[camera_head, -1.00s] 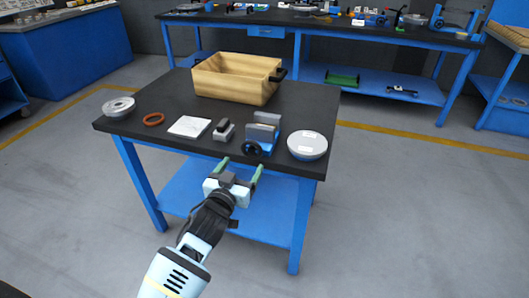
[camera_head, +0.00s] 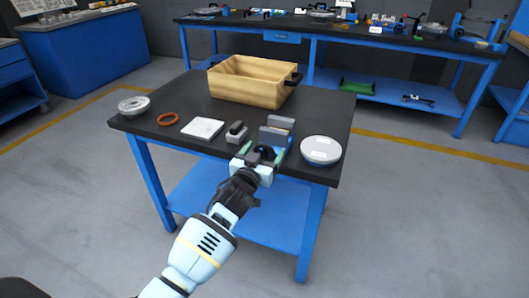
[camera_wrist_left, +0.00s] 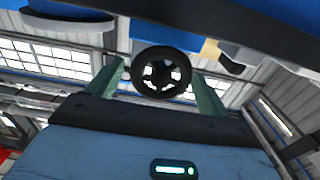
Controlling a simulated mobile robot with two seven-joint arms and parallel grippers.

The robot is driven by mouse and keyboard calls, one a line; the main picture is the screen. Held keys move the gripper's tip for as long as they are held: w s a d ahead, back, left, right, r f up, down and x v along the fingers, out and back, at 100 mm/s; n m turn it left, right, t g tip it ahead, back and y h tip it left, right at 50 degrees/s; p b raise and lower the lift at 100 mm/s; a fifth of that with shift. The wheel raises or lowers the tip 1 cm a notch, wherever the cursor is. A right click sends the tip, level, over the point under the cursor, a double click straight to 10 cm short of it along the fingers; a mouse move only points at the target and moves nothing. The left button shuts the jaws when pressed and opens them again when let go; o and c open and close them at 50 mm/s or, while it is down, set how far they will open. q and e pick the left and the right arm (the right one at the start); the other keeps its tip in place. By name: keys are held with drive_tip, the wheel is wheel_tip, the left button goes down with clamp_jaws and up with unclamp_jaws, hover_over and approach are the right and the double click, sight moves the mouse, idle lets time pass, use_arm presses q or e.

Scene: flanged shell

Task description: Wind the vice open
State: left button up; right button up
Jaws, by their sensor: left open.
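The vice (camera_head: 278,133) has grey jaw plates and stands near the front edge of the dark table, on the right half. Its dark spoked handwheel (camera_wrist_left: 161,73) faces my left gripper and shows clearly in the left wrist view. My right gripper is out of view.
A wooden crate (camera_head: 250,82) stands behind. The tabletop (camera_head: 190,97) is clear between.

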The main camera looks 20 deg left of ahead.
use_arm(q)
drive_tip(key=shift+w, duration=0.3)
drive_tip(key=shift+c, duration=0.2)
drive_tip(key=c, duration=0.9)
drive_tip(key=shift+m, duration=0.4)
